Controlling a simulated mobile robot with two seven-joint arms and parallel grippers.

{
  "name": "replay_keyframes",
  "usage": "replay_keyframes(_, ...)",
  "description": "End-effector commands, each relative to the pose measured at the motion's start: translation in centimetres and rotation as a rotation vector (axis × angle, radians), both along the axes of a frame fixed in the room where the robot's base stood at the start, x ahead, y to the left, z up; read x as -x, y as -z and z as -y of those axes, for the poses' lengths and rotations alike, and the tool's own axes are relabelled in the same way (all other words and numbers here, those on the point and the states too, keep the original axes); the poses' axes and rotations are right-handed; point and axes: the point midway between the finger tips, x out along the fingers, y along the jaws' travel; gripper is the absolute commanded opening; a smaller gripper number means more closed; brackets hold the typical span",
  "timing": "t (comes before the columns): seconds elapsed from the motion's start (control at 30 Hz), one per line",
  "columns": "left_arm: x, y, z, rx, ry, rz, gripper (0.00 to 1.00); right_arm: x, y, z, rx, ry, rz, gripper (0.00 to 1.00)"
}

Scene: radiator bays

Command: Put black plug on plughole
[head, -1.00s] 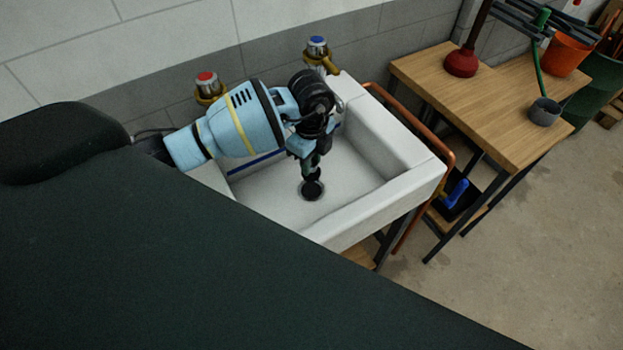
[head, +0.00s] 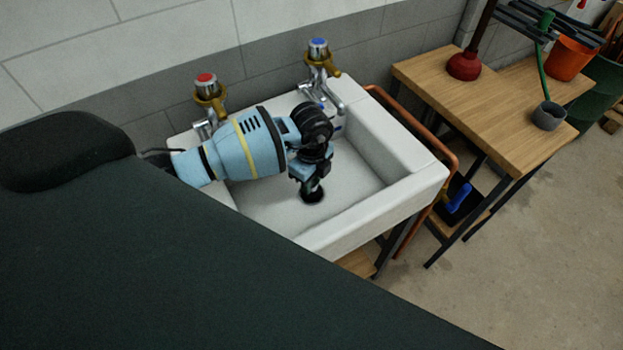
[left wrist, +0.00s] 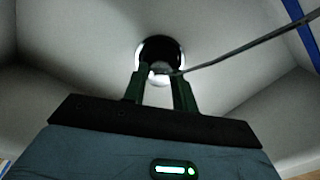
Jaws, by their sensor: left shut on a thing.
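The white sink (head: 405,200) stands against the wall, and my left gripper (head: 314,190) reaches down into its basin. The gripper is shut on the black plug (head: 313,197), which is low at the basin floor, over the plughole. In the left wrist view the two green fingers (left wrist: 160,88) meet at the black plug (left wrist: 161,50). A bright metal rim, the plughole (left wrist: 138,56), shows around part of it, so the plug looks nearly or fully over the hole. I cannot tell whether it is seated. My right gripper is not in view.
A red-topped tap (head: 207,95) and a blue-topped tap (head: 320,65) stand at the sink's back edge. A thin cord (left wrist: 235,53) runs from the plug. A copper pipe (head: 420,135) and a wooden table (head: 490,105) with a red plunger (head: 464,66) are to the right.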

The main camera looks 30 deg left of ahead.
Motion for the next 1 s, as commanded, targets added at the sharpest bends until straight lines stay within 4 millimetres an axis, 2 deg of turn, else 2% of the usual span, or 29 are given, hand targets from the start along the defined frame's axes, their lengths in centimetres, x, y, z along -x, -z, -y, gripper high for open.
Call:
replay_keyframes(0.1, 0.0, 0.3, 0.0, 0.0, 0.0, -0.001, 0.05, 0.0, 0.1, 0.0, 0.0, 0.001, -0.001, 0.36)
replay_keyframes(0.13, 0.0, 0.3, 0.0, 0.0, 0.0, -0.001, 0.3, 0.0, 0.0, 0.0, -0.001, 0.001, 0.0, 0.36)
replay_keyframes(0.3, 0.0, 0.3, 0.0, 0.0, 0.0, -0.001, 0.49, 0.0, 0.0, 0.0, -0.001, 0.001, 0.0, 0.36)
replay_keyframes(0.67, 0.0, -0.4, 0.0, 0.0, 0.0, 0.001, 0.49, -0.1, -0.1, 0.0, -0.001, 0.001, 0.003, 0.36)
replay_keyframes(0.77, -0.1, -1.7, -0.1, 0.0, 0.0, 0.003, 0.49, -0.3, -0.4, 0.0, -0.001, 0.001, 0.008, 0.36)
replay_keyframes(1.0, -0.1, -6.5, 0.0, 0.0, 0.001, 0.006, 0.49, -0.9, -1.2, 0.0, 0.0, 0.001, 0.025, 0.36)
